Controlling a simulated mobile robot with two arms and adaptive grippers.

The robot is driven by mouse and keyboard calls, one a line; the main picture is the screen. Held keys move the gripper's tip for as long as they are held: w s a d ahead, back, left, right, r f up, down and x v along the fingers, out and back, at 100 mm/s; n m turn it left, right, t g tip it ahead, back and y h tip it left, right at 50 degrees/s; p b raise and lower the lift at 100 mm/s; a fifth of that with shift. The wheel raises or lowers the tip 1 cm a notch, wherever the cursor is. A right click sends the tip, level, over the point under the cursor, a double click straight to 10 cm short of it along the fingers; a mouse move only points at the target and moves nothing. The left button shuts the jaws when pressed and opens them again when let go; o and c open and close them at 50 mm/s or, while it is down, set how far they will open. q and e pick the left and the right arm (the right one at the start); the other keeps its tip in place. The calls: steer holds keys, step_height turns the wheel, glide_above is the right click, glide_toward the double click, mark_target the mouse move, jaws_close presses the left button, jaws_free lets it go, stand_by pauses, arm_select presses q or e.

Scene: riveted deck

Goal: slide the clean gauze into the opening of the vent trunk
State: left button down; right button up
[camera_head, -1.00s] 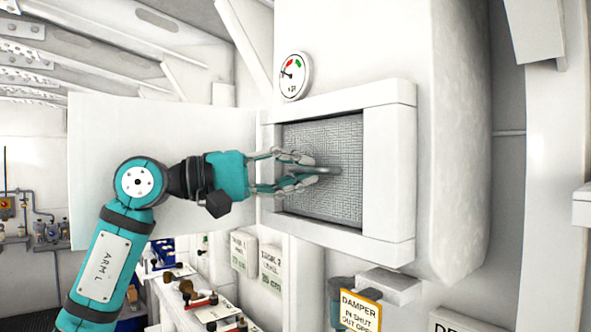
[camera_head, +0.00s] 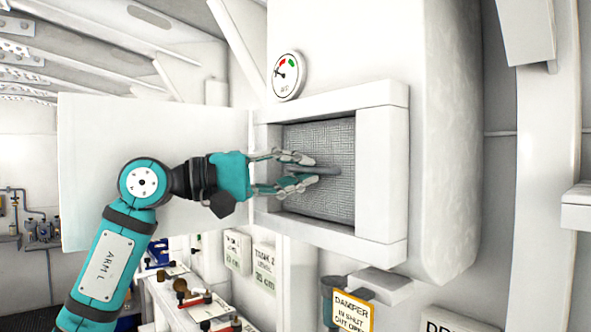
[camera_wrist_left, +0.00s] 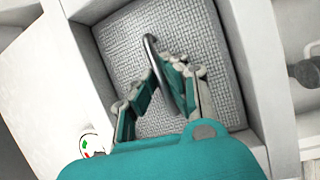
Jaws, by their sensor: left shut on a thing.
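The clean gauze (camera_head: 335,140) is a grey woven panel with a bar handle (camera_head: 328,171). It sits within the square opening of the white vent trunk (camera_head: 382,170), recessed behind the front frame. In the left wrist view the gauze (camera_wrist_left: 205,35) fills most of the opening, with white walls around it. My left gripper (camera_head: 308,170) reaches in from the left and is shut on the handle, which also shows in the left wrist view (camera_wrist_left: 151,48). The gauze's back edges are hidden. My right gripper is in neither view.
A white door (camera_head: 150,150) stands open at the left of the opening, behind my left arm. A round gauge (camera_head: 288,75) is above it. A damper sign (camera_head: 352,313) and box hang below. A bench with valves (camera_head: 195,300) lies lower left.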

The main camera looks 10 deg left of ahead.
arm_select(q)
steer(key=shift+d, duration=0.1)
steer(key=c, duration=1.4)
jaws_free()
steer(key=shift+s+a+b, duration=0.5)
steer(key=shift+s+a, duration=0.15)
steer(key=shift+s, duration=0.2)
steer(key=shift+s+a+b, duration=0.5)
steer(key=shift+s+a, duration=0.15)
steer(key=shift+s, duration=0.15)
steer(key=shift+s+a+b, duration=0.4)
steer(key=shift+s+a, duration=0.35)
steer(key=shift+s, duration=0.2)
steer(key=shift+s+a+b, duration=0.4)
steer(key=shift+s+a, duration=0.35)
steer(key=shift+s, duration=0.15)
